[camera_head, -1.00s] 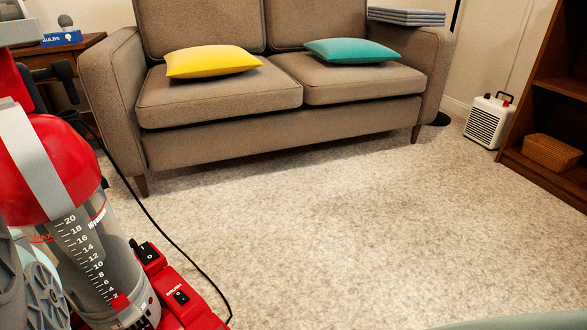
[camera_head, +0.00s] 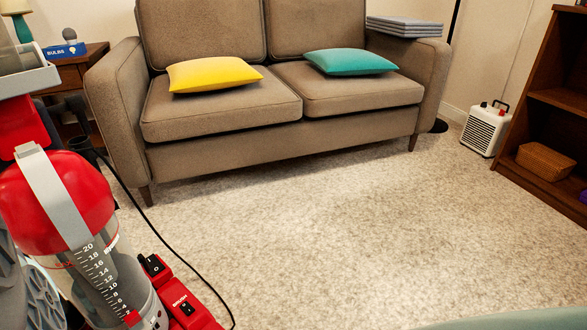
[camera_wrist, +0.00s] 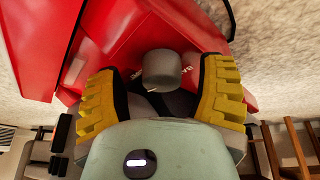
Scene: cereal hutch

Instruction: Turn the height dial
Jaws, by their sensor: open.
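A red vacuum cleaner (camera_head: 60,205) with a clear, scaled canister stands at the left in the head view. Its red base carries rocker switches, one marked BRUSH (camera_head: 187,308). In the wrist view, a grey round dial (camera_wrist: 162,69) sits on the red housing (camera_wrist: 135,35), with partly hidden lettering beside it. My gripper (camera_wrist: 161,78) is open, with one yellow ribbed finger on each side of the dial. Gaps show between the fingers and the dial's visible top. The dial's lower part is in shadow. The head view shows neither the dial nor my gripper.
A brown sofa (camera_head: 285,125) stands behind, with yellow and teal cushions. A black cord (camera_head: 158,232) runs from the vacuum across the carpet. A white heater (camera_head: 486,129) and a wooden shelf (camera_head: 552,187) stand at the right. The middle carpet is clear.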

